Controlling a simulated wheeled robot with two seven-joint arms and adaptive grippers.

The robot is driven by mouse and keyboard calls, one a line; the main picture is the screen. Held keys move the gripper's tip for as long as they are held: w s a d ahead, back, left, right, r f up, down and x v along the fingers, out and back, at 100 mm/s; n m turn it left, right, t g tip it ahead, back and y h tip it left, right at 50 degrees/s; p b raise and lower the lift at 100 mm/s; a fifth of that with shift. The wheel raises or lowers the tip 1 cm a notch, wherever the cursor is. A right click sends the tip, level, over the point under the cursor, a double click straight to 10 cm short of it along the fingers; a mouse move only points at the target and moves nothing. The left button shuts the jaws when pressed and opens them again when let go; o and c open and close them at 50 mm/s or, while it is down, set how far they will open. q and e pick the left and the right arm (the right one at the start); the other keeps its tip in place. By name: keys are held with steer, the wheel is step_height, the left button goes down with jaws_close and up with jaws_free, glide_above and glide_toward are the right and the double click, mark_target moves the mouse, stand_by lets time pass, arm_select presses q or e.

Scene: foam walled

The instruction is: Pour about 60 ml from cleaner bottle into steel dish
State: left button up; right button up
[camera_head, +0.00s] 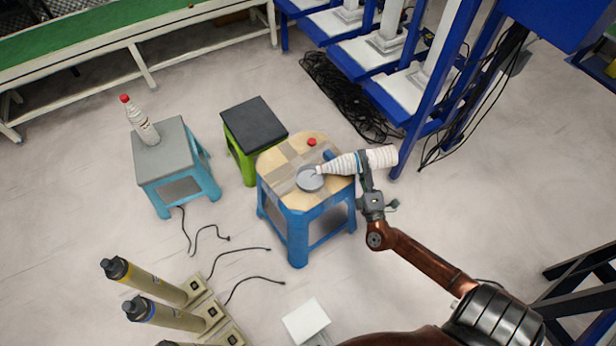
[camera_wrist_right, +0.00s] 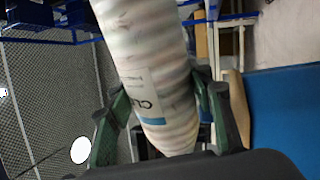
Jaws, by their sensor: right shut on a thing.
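The cleaner bottle (camera_head: 380,157) is white and ribbed, tipped to nearly horizontal, its neck pointing left over the steel dish (camera_head: 310,179). The dish is a round grey vessel on the blue stool's tan and grey top (camera_head: 278,160). My right gripper (camera_head: 364,165) is shut around the bottle's body, to the right of the dish. The bottle's body with its label also shows between the fingers in the right wrist view (camera_wrist_right: 150,75). A red cap (camera_head: 312,142) lies on the stool top behind the dish. I cannot make out the liquid level. My left gripper is not in view.
Another white bottle with a red cap (camera_head: 141,122) stands on a grey-topped teal stool (camera_head: 160,155) at left. A green stool (camera_head: 254,125) with a dark top is close behind the blue one. Cables (camera_head: 350,95) and blue racks stand at the back right.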

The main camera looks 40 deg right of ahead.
stand_by(0.4)
steer(key=shift+s+d+m+h, duration=0.1)
steer(key=shift+m+h, duration=0.2)
steer(key=shift+m, duration=0.8)
steer(key=m, duration=0.1)
steer(key=m+p, duration=0.1)
steer(key=r+m+g+h, duration=0.1)
steer(key=shift+s+d+p, duration=0.2)
steer(key=shift+d+p, duration=0.15)
steer(key=shift+s+m, duration=0.1)
steer(key=shift+m, duration=0.6)
steer(key=shift+f+g, duration=0.15)
steer(key=shift+g, duration=0.15)
steer(key=shift+w+b, duration=0.2)
steer(key=shift+b, duration=0.1)
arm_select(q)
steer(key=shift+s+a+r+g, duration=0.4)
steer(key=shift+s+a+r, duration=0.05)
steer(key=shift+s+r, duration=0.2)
arm_select(e)
steer(key=shift+a+r+m, duration=0.15)
steer(key=shift+r+m, duration=0.15)
steer(key=shift+m, duration=0.2)
steer(key=shift+r+h, duration=0.1)
steer(key=shift+h, duration=0.2)
